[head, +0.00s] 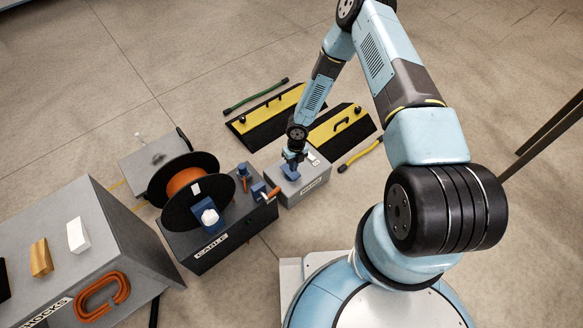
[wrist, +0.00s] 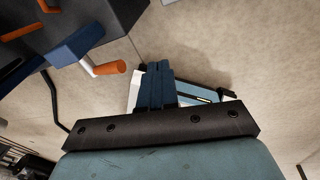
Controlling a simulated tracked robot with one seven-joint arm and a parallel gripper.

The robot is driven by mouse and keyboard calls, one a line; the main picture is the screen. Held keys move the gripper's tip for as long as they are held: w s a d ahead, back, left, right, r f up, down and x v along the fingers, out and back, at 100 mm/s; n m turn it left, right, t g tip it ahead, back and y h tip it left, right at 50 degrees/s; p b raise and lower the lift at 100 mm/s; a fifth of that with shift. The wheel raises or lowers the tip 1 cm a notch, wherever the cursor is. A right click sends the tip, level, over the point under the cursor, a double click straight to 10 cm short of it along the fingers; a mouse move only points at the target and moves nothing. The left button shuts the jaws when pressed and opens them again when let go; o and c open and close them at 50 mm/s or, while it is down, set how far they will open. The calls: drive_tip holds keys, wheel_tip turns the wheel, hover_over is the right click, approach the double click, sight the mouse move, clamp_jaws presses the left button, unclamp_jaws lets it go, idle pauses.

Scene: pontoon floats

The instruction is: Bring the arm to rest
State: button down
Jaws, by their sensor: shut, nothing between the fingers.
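My arm reaches from its base at the lower right, up and over to the left, then down. My gripper (head: 290,174) is low over a small grey labelled box (head: 311,189) in the head view. In the wrist view its blue fingers (wrist: 157,88) are together with nothing between them. I cannot tell whether the fingertips touch the box, since the gripper hides part of its top.
Left of the gripper, a box labelled CABLE (head: 188,256) carries an orange reel (head: 184,180) and an orange-handled crank (head: 272,194). Yellow-black ramps (head: 340,125) lie behind. A large grey box (head: 135,235) holds blocks at left. Dark posts (head: 545,135) stand right.

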idle(0.3)
drive_tip(key=w+d+r+m+t+h, duration=0.1)
drive_tip(key=w+d+r+m, duration=0.3)
drive_tip(key=r, duration=0.8)
drive_tip(key=w+d+r+m+t+h, duration=0.1)
drive_tip(key=w+d+r+m, duration=0.3)
drive_tip(key=r, duration=0.8)
drive_tip(key=w+d+r+m+t+h, duration=0.1)
drive_tip(key=w+d+r+m, duration=0.3)
drive_tip(key=r, duration=0.8)
drive_tip(key=s+d+r+m+t, duration=0.1)
drive_tip(key=s+d+r+m, duration=0.1)
drive_tip(key=s+r+m, duration=0.6)
drive_tip(key=s+d+r+m, duration=0.3)
drive_tip(key=r+m, duration=0.1)
drive_tip(key=r, duration=0.8)
drive_tip(key=s+d+r+m+t, duration=0.15)
drive_tip(key=s+r+m, duration=0.35)
drive_tip(key=r, duration=0.5)
drive_tip(key=s+r+m+t+y, duration=0.1)
drive_tip(key=s+r+m, duration=0.3)
drive_tip(key=s, duration=0.5)
drive_tip(key=s+r+m+t+y, duration=0.1)
drive_tip(key=s+r+m, duration=0.3)
drive_tip(key=s+m, duration=0.4)
drive_tip(key=shift+s+d, duration=0.2)
drive_tip(key=shift+s, duration=1.05)
